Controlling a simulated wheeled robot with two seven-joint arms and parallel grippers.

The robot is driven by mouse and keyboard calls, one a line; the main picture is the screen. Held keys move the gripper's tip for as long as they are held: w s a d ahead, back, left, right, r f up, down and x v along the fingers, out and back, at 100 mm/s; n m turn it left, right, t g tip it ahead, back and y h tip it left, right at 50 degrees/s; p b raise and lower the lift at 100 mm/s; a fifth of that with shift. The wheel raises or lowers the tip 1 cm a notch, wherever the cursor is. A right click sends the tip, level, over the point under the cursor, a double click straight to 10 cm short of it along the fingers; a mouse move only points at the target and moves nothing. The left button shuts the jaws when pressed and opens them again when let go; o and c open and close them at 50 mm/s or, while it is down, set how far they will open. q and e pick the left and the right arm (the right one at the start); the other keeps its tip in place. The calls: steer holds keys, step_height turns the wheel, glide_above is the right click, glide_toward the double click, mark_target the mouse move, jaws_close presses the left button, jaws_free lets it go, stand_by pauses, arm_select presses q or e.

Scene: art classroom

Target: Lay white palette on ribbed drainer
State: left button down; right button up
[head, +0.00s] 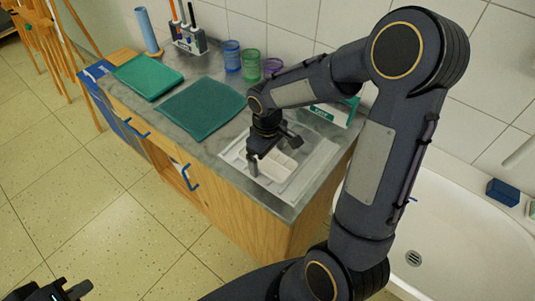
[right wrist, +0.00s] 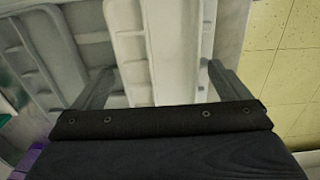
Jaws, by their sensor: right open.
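The white palette (head: 281,166) lies on a pale grey tray (head: 318,160) with raised ridges, which looks like the ribbed drainer, near the counter's right end. The white palette (right wrist: 155,45) also shows in the right wrist view, with the ridged grey surface (right wrist: 50,50) to its left. My right gripper (head: 273,152) is open just above the palette, pointing down. In the right wrist view its fingers (right wrist: 155,88) stand apart on either side of a palette section; contact is not clear. The gripper partly hides the palette. My left gripper (head: 55,291) is at the lower left, away from the counter, partly cut off.
A dark teal mat (head: 202,107) and a green slab (head: 147,77) lie left on the counter. Blue, green and purple cups (head: 250,65) stand at the back by the wall. A white sink (head: 450,235) is right of the counter. Floor in front is free.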

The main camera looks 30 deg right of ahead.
mark_target(267, 161)
step_height(267, 161, up, 11)
steer(key=p, duration=0.1)
steer(key=s+a+r+m+t+y, duration=0.1)
steer(key=s+a+m+t+y, duration=0.1)
steer(key=s, duration=0.6)
steer(key=s+a+r+m+t+y, duration=0.1)
steer(key=s+a+m+t, duration=0.1)
steer(key=s, duration=0.7)
steer(key=shift+r+m+t+y, duration=0.25)
steer(key=shift+m+t+y, duration=0.15)
steer(key=shift+m+t, duration=0.6)
